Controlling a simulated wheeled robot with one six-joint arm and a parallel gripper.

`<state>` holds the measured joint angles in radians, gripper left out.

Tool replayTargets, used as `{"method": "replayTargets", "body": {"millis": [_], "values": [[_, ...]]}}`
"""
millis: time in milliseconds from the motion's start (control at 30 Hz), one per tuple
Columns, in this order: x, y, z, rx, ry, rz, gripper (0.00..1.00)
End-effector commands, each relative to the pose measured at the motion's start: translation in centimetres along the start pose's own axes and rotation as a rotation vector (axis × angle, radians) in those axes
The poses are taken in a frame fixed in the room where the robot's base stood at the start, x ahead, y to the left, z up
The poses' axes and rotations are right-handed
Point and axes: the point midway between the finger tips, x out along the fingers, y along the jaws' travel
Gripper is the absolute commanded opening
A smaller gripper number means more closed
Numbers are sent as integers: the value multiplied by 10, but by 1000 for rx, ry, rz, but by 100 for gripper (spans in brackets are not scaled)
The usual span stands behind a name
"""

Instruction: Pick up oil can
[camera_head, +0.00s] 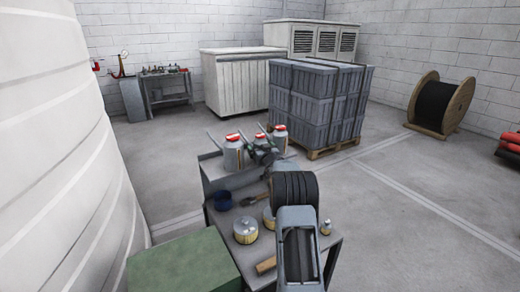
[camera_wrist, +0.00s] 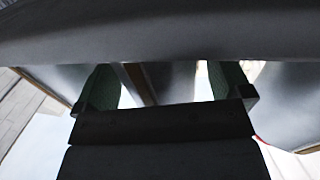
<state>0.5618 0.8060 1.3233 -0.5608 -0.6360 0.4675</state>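Three silver cans with red tops stand on the grey cart's far, upper shelf in the head view: a left can (camera_head: 233,155), a middle can (camera_head: 260,139) mostly hidden behind my gripper, and a right can (camera_head: 280,139). I cannot tell which one is the oil can. My gripper (camera_head: 262,153) is among them, between the left and right cans. In the wrist view, the green-padded fingers of my gripper (camera_wrist: 165,88) are spread apart. Grey surfaces show between and beyond them, and a dark grey shape crosses the top. Contact with a can cannot be made out.
The cart's lower shelf (camera_head: 228,238) holds a blue cup (camera_head: 222,201), a brush (camera_head: 252,202) and yellow-grey round tins (camera_head: 245,231). A green box (camera_head: 184,266) is in front at left. Stacked grey crates (camera_head: 316,105) stand behind.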

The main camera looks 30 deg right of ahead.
Motion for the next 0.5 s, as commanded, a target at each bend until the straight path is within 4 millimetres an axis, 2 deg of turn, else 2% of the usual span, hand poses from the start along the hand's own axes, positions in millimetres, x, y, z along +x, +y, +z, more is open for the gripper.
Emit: {"method": "replayTargets", "body": {"millis": [67,500], "values": [[0,0,0,0,0,0,90],[0,0,0,0,0,0,48]]}}
